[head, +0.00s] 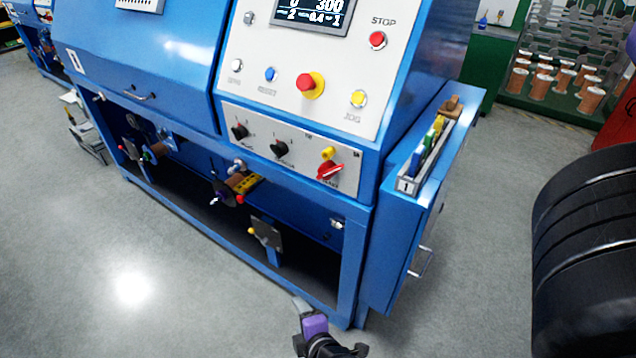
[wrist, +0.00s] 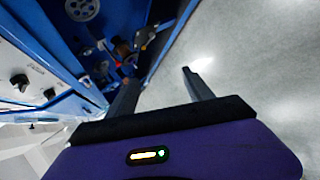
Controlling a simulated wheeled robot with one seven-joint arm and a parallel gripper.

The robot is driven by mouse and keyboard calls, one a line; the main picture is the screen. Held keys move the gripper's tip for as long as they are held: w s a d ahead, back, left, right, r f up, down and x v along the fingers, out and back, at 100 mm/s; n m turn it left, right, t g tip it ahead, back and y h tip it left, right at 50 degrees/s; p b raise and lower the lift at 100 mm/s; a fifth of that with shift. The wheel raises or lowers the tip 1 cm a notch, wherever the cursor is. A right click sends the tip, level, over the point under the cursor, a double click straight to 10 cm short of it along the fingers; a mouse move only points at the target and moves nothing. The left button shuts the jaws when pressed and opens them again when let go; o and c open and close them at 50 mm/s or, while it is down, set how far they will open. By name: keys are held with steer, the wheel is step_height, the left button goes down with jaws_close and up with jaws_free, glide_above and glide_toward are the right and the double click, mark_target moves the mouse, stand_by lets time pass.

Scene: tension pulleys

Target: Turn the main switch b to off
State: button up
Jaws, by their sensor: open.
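The red rotary switch (head: 329,171), which looks like the main switch, sits at the right end of the lower grey panel (head: 345,184) on the blue machine. Its small label is too blurred to read, and I cannot tell its exact setting. My gripper (wrist: 162,82) is open and empty in the wrist view, its two dark fingers spread apart. In the head view my purple wrist part shows at the bottom, well below the panel and apart from the switch. I cannot make out the red switch in the wrist view.
Two black knobs (head: 279,148) sit left of the switch; knobs also show in the wrist view (wrist: 19,81). Above are a red mushroom button (head: 310,84) and other buttons. A blue side box (head: 408,235) juts out at right. The grey floor (head: 180,285) in front is clear.

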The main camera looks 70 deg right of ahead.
steer(key=w+d+r+g+h, duration=0.2)
steer(key=w+d+r+h, duration=0.15)
steer(key=d, duration=0.35)
steer(key=m+g+h+p, duration=0.2)
steer(key=m+g+h, duration=0.3)
steer(key=g, duration=0.6)
glide_toward(319, 176)
steer(key=s+d+f+h, duration=0.1)
steer(key=d, duration=0.2)
steer(key=shift+n, duration=0.3)
steer(key=p+x, duration=0.1)
steer(key=x, duration=0.6)
steer(key=shift+s+d, duration=0.2)
jaws_close()
